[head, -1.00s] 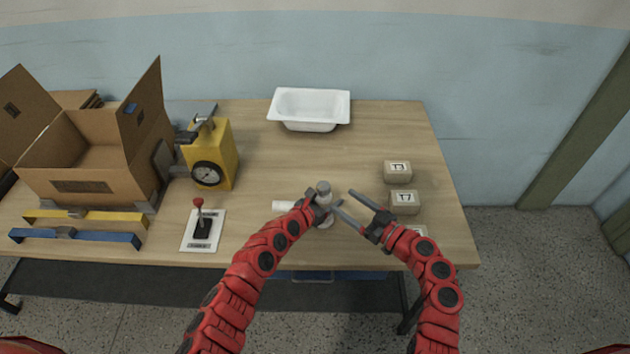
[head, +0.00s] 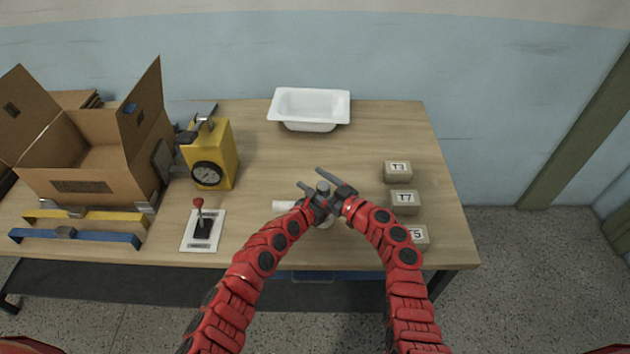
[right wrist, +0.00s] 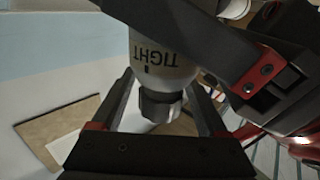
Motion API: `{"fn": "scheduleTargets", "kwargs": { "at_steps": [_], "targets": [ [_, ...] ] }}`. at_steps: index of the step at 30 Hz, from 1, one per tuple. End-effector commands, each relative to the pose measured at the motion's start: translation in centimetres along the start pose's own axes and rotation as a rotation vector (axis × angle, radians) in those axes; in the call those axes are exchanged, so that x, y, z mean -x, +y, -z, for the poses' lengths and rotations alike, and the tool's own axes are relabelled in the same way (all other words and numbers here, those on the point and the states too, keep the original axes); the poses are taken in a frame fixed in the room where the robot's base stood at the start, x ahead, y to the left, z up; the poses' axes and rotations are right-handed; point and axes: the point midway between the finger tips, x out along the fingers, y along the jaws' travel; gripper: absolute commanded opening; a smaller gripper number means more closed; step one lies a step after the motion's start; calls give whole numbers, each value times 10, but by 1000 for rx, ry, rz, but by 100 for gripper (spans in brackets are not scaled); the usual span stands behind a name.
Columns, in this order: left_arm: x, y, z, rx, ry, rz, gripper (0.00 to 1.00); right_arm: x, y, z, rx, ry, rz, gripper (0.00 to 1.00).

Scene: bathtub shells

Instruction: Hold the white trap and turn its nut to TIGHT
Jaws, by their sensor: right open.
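The white trap (head: 286,206) is on the table's front middle, its pipe pointing left. In the right wrist view its white body (right wrist: 160,62) carries the word TIGHT and a short black mark. Its grey nut (right wrist: 160,104) sits beside that lettering; its top (head: 323,187) also shows in the head view. My left gripper (head: 314,203) is shut on the trap, with a dark finger across the body; its fingertips are partly hidden. My right gripper (head: 318,181) is open, with one finger (right wrist: 118,100) on each side of the nut and gaps between.
Blocks T3 (head: 398,172), T7 (head: 404,203) and T5 (head: 416,237) stand right of my right arm. A white tub (head: 310,105) is at the back. A yellow gauge box (head: 222,150), red-knobbed lever (head: 199,204) and cardboard box (head: 80,185) are left. The table middle is clear.

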Motion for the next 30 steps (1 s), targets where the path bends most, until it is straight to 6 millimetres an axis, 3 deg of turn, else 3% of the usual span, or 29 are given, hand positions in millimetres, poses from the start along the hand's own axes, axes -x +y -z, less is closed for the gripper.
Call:
{"fn": "scheduleTargets", "kwargs": {
  "at_steps": [2, 15, 22, 30],
  "targets": [
    [0, 0, 1, 0, 1, 0, 0, 0, 0, 0, 0, 0, 0, 76],
    [0, 0, 1, 0, 1, 0, 0, 0, 0, 0, 0, 0, 0, 0],
    [0, 0, 1, 0, 1, 0, 0, 1, 1, -1, 1, -2, 26, 0],
    [0, 0, 0, 0, 1, 1, 0, 0, -2, -1, 1, -6, 196, 0]
  ]
}}
